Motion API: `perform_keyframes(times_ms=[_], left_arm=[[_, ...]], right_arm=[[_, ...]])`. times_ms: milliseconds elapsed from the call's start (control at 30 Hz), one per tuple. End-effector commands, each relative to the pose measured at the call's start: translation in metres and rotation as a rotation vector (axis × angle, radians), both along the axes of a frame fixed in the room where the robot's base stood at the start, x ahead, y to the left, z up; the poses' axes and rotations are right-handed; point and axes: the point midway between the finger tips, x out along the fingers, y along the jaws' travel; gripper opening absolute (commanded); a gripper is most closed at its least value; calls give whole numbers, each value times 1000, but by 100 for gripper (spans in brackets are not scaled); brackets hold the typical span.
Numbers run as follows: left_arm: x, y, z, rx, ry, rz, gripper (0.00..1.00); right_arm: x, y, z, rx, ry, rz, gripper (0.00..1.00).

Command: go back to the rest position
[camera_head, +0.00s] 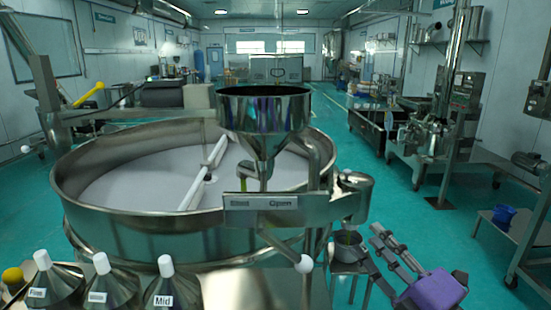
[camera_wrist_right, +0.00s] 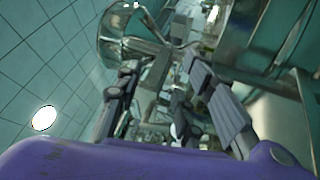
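My right gripper (camera_head: 370,240) is at the lower right of the head view, with its purple body behind the fingers. Its two grey fingers stand apart in the right wrist view (camera_wrist_right: 165,85), and nothing shows held between them. The vibrating sieve (camera_head: 85,225) is a wide round steel pan with a pale mesh, left of the gripper. A steel funnel hopper (camera_head: 265,105) stands over its right side. A lever with a white ball end (camera_head: 303,263) is below the "Shut/Open" plate (camera_head: 262,202), left of the gripper. My left gripper does not show.
Several steel cones with white tops (camera_head: 101,280) stand at the front left, labelled. A small metal container (camera_head: 348,240) sits on a stand beside the right gripper. A blue bin (camera_head: 503,216) and steel machines are at the right. Green floor (camera_head: 420,245) is open between.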

Motion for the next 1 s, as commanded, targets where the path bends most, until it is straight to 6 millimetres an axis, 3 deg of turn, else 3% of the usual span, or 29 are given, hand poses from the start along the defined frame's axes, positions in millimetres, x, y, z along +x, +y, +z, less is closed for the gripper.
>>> perform_keyframes(times_ms=[33,100,267,400,533,600,700,800,900,1000], left_arm=[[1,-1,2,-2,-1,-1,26],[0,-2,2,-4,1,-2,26],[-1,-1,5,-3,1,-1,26],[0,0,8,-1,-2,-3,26],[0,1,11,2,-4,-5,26],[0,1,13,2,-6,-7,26],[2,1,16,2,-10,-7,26],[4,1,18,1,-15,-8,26],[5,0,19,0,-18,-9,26],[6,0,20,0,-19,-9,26]], right_arm=[[-1,-16,-36,139,123,-55,35],[-6,-35,-87,306,281,-129,35],[-43,-56,-201,625,595,-288,35],[-100,-54,-294,864,840,-424,35],[-166,-36,-365,1062,1038,-543,35],[-204,-23,-395,1154,1127,-600,35],[-253,-2,-423,1259,1214,-664,35],[-289,10,-437,1312,1254,-715,35],[-310,13,-443,1335,1272,-751,35],[-319,11,-445,1333,1278,-764,35]])
